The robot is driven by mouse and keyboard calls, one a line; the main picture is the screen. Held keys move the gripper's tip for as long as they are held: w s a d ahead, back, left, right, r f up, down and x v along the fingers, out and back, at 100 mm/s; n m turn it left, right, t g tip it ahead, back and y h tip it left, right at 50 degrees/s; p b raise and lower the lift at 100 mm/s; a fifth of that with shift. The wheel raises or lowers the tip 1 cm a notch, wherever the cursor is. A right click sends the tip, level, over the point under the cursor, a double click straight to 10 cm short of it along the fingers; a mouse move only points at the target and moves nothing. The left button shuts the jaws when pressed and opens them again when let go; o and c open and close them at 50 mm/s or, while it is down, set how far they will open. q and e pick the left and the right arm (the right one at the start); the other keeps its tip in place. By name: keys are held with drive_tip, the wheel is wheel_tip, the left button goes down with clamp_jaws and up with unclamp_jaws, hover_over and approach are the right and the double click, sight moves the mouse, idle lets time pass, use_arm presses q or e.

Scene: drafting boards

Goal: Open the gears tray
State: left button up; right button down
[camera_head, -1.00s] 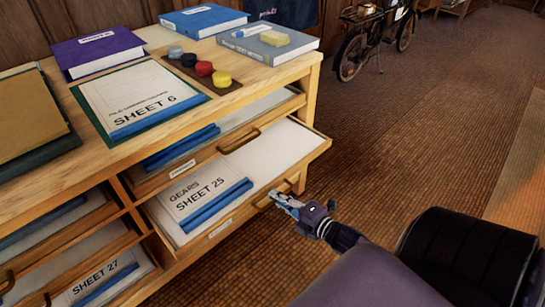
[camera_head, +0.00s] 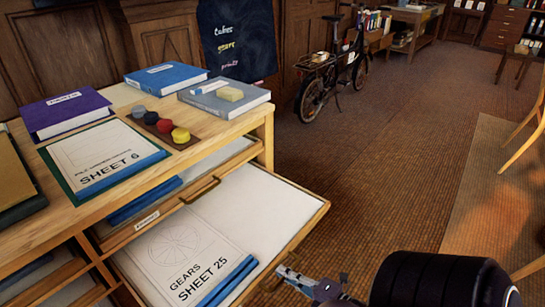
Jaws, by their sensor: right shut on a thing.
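The gears tray (camera_head: 309,229) is a flat wooden drawer in the cabinet. It stands pulled well out. In it lies a white sheet (camera_head: 176,248) marked GEARS SHEET 25, with a wheel drawing and a blue strip (camera_head: 230,281) along its front edge. My right gripper (camera_head: 292,277) is at the tray's front, low in the picture, shut on the tray's handle, which is mostly hidden by the fingers and the picture's lower edge. My left gripper is not in view.
The cabinet top (camera_head: 225,128) carries SHEET 6 (camera_head: 95,160), a purple book (camera_head: 66,112), a blue book (camera_head: 165,76), a grey book (camera_head: 225,98) and several coloured round pieces. Another tray (camera_head: 155,205) sits just above. A bicycle (camera_head: 335,70) stands behind.

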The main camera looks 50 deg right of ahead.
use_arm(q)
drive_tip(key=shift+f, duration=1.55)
use_arm(e)
drive_tip(key=shift+f+v, duration=0.2)
drive_tip(key=shift+v, duration=0.7)
drive_tip(key=shift+f+v, duration=0.15)
drive_tip(key=shift+v, duration=0.75)
drive_tip(key=shift+s, duration=0.1)
drive_tip(key=c, duration=2)
unclamp_jaws()
drive_tip(key=shift+c, duration=0.2)
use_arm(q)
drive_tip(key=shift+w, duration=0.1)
use_arm(e)
drive_tip(key=v, duration=1.2)
drive_tip(key=shift+d+f, duration=0.1)
